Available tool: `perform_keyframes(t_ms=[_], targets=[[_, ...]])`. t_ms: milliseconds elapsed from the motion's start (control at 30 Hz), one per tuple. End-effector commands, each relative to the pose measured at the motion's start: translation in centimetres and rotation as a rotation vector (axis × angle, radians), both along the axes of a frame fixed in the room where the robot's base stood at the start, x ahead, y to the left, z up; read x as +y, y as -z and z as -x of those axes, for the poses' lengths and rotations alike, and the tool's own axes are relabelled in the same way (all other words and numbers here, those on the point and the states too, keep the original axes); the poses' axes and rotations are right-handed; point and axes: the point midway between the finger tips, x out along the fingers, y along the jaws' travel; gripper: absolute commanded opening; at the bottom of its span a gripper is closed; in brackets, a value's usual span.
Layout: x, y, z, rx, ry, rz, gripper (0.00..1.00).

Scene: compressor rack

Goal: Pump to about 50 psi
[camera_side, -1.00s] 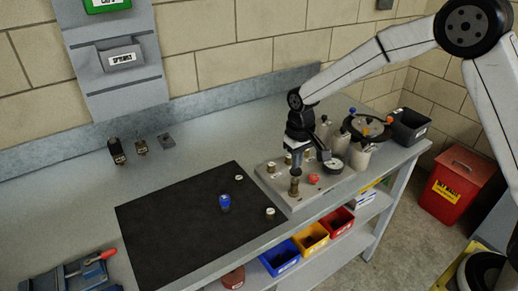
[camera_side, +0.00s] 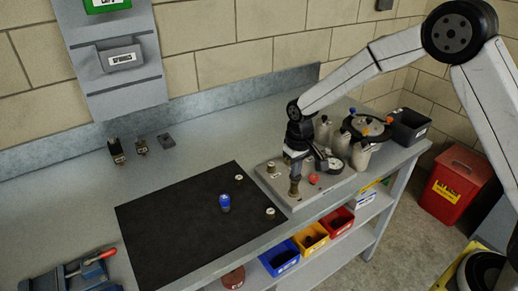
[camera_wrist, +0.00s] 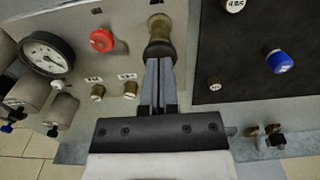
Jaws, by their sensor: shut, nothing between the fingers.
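The brass pump post (camera_side: 295,186) stands at the front of the grey rack plate (camera_side: 273,190). My gripper (camera_side: 295,176) is directly above it, pointing down. In the wrist view, my gripper (camera_wrist: 160,64) has its fingers together, with nothing between them. Their tips meet the brass pump (camera_wrist: 158,38) in the picture; I cannot tell if they touch. A round white-faced pressure gauge (camera_side: 333,165) is right of my gripper. In the wrist view the gauge (camera_wrist: 46,54) is tilted and its reading is too small to tell. A red knob (camera_side: 313,179) sits between pump and gauge.
Several grey cylinders (camera_side: 360,156) and a round black-rimmed rack (camera_side: 367,126) stand behind and right. A black mat (camera_side: 180,225) at left holds a blue-capped part (camera_side: 225,203) and small brass fittings. Colored bins (camera_side: 310,237) are below the bench edge.

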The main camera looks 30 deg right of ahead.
Motion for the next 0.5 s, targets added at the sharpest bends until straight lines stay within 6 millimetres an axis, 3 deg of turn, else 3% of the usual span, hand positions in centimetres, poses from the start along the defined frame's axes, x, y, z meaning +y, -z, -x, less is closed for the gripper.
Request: perform_keyframes(t_ms=[167,500], targets=[[-0.01,0.58,0.04,0.002,0.0,0.0,0.0],[0.0,-0.29,0.0,0.0,0.0,0.0,0.0]])
